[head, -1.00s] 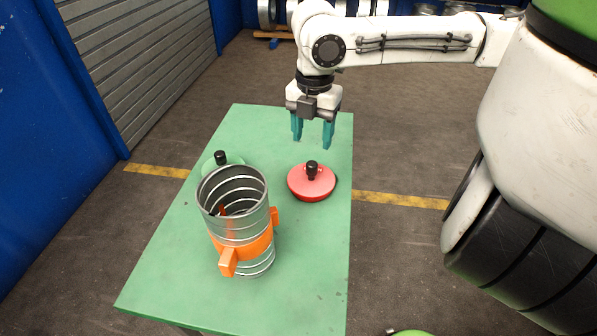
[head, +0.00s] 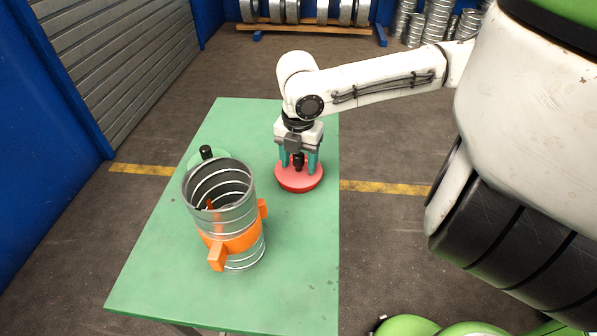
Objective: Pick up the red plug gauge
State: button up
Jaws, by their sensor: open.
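The red plug gauge (head: 299,181) is a flat red disc with a black knob on top. It lies on the green table near its right edge. My gripper (head: 299,170) points down right over it, with its teal fingers open on either side of the black knob. The fingertips are close to the disc's top; whether they touch it or the knob I cannot tell.
A spiral duct (head: 222,210) with an orange clamp (head: 235,241) stands upright on the green table (head: 165,265), left of the red gauge. A green plug gauge with a black knob (head: 206,152) sits behind the duct, partly hidden. The table's front right is clear.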

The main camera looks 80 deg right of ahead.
jog(key=shift+c, duration=0.3)
grip_shut()
jog(key=shift+r, duration=0.15)
dwell(0.3)
